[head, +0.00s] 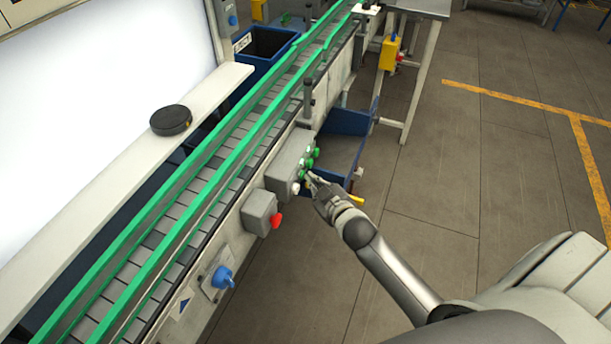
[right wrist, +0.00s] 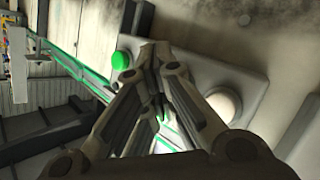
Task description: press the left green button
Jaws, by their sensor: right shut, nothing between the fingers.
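A grey control box (head: 290,162) on the conveyor's side carries small green buttons (head: 309,163) and pale ones. My right gripper (head: 313,179) is at the box's front face, just below the green buttons in the head view, and hides part of that face. Its fingers are shut and empty. In the right wrist view, the fingertips (right wrist: 161,52) are close together over the box face. One green button (right wrist: 121,60) lies just left of the tips, and a pale round button (right wrist: 222,103) is to their right. I cannot tell whether the tips touch anything. My left gripper is not in view.
The conveyor with green rails (head: 187,204) runs diagonally. A grey box with a red knob (head: 276,220) and a blue knob (head: 222,277) are nearer along its side. A blue bin (head: 343,146) stands behind my right gripper. The floor to the right is open.

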